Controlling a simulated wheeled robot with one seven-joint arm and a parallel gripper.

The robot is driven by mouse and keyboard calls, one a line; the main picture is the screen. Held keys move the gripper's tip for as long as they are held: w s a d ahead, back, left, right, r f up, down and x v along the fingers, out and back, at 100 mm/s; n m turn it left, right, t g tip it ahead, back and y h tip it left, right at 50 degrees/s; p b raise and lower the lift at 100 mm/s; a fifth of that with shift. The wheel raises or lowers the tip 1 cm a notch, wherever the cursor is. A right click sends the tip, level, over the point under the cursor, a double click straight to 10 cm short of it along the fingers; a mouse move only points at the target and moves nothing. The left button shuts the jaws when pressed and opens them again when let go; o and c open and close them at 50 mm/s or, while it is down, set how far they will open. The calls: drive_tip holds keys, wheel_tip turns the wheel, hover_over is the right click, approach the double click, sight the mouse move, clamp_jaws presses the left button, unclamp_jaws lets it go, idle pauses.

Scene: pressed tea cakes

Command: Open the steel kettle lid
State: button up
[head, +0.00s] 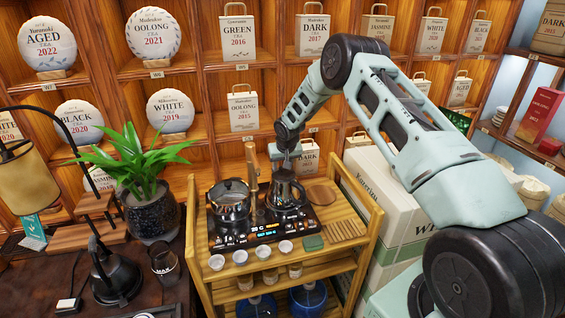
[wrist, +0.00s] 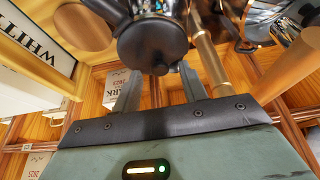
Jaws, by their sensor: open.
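The steel kettle (head: 287,196) stands upright on the right side of the black cooktop (head: 262,234). Its dark round lid (wrist: 152,42) with a small knob (wrist: 160,69) fills the top middle of the wrist view. The lid looks seated on the kettle. My gripper (head: 285,160) points down just above the kettle. In the wrist view my gripper (wrist: 160,84) is open, with one finger on each side of the knob. I see nothing held, and I cannot tell whether a finger touches the knob.
A steel pot (head: 230,203) stands left of the kettle. A tall wooden-coloured rod (head: 251,165) rises close to the kettle's left and shows beside my fingers. Several small white cups (head: 240,257) line the cart's front. A round wooden board (head: 321,195) lies to the right.

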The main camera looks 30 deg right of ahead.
drive_tip(key=shift+f, duration=0.15)
clamp_jaws()
